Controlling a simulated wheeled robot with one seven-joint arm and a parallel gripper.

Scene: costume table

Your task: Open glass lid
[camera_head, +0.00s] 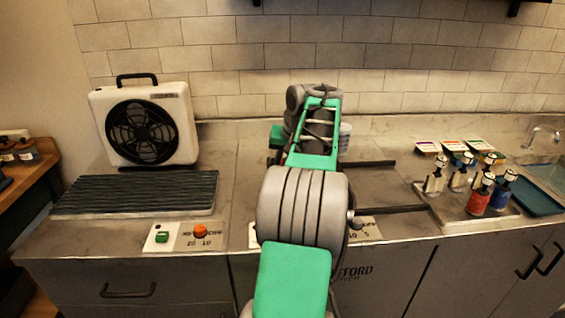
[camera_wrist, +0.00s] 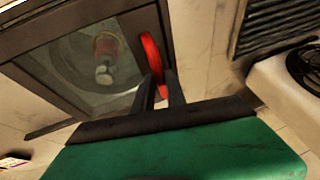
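The glass lid is a clear pane in a dark frame (camera_wrist: 95,30), filling the upper left of the wrist view. A red curved handle (camera_wrist: 148,52) is at its edge. My gripper (camera_wrist: 160,76) has its two dark fingers close together, with part of the handle between their tips; it looks shut on the handle. A blurred red-and-white round item (camera_wrist: 104,60) shows through the pane. In the head view, my arm hides the gripper, the handle and most of the lid; dark frame bars (camera_head: 395,209) stick out to its right.
A white fan unit (camera_head: 145,125) and a dark ridged mat (camera_head: 135,193) are on the counter at left. Small bottles (camera_head: 479,193) stand on a tray at right, near a sink tap (camera_head: 540,135). A panel with an orange knob (camera_head: 200,230) is at the front edge.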

